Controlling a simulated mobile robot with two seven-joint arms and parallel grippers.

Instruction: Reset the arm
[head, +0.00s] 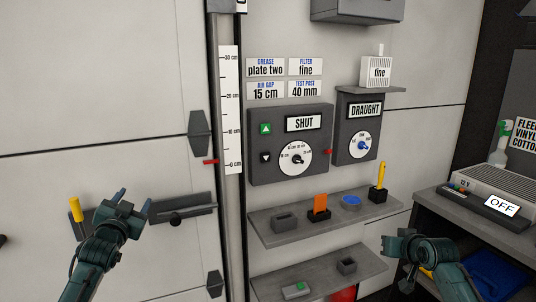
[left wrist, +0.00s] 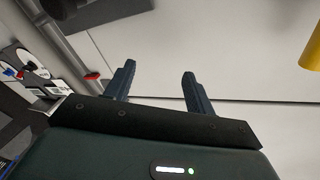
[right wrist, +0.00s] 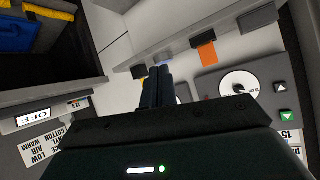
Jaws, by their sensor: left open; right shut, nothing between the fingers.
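My left gripper (head: 134,200) is raised in front of the pale wall panel at the lower left of the head view. In the left wrist view its two fingers (left wrist: 158,85) stand apart with nothing between them. My right arm comes in at the lower right of the head view, and its wrist (head: 420,250) shows in front of the bench side. Its fingers are hard to make out there. In the right wrist view the right gripper's fingers (right wrist: 158,85) are together and empty, pointing toward the shelf and control panel.
A grey control box marked SHUT (head: 290,145) and a DRAUGHT box (head: 359,130) hang on the wall. The upper shelf (head: 290,237) holds an orange card (head: 319,203) and a yellow-handled tool (head: 380,178). A bench with an OFF display (head: 501,207) stands right. A yellow handle (head: 76,209) is beside my left gripper.

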